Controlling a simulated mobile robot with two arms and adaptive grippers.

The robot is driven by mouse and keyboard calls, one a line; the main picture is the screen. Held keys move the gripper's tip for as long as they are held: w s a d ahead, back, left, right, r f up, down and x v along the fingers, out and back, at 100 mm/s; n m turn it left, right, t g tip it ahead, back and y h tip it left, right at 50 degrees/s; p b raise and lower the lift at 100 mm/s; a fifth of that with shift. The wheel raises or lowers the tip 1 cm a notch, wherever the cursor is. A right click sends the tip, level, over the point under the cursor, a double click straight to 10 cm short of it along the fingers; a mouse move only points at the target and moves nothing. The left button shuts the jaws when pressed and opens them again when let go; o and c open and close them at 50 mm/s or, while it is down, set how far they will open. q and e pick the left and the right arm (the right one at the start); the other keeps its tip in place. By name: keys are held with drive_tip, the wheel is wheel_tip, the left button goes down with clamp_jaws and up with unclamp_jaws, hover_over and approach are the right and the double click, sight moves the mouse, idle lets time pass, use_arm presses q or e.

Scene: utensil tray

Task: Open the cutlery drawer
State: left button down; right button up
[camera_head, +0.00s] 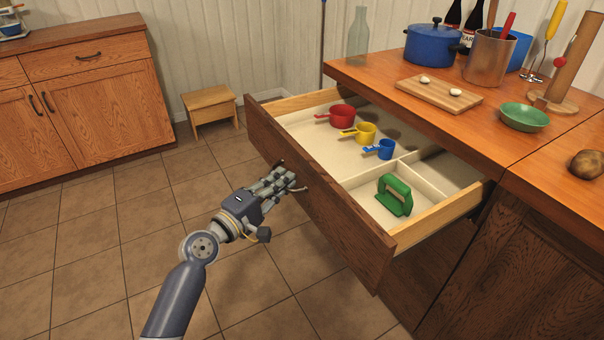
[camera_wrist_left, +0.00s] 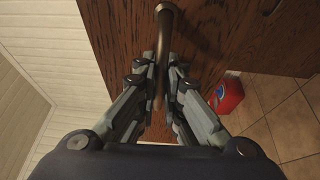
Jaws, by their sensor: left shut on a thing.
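The wooden cutlery drawer (camera_head: 325,205) is pulled well out from under the counter in the head view. Its pale divided inside shows. It holds a red measuring cup (camera_head: 342,116), a yellow cup (camera_head: 366,132), a blue cup (camera_head: 385,149) and a green handled tool (camera_head: 395,194). My left gripper (camera_head: 290,178) is at the drawer front, shut on the curved metal handle. In the left wrist view the handle (camera_wrist_left: 164,45) runs between the two fingers of the gripper (camera_wrist_left: 163,75). My right gripper is not in view.
The wooden counter (camera_head: 370,72) carries a blue pot (camera_head: 436,44), a steel utensil pot (camera_head: 489,55), a cutting board (camera_head: 440,93) and a green bowl (camera_head: 523,117). A small stool (camera_head: 210,102) stands near the wall.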

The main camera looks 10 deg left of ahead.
use_arm(q)
drive_tip(key=s+a+b, duration=0.2)
drive_tip(key=s+a, duration=0.4)
drive_tip(key=a, duration=0.3)
drive_tip(key=shift+s+a, duration=0.15)
drive_tip(key=shift+s, duration=0.25)
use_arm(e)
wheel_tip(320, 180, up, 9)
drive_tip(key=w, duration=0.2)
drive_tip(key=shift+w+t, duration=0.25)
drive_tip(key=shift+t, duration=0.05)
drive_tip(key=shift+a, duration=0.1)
use_arm(q)
drive_tip(key=c, duration=2)
unclamp_jaws()
drive_tip(key=v, duration=1.2)
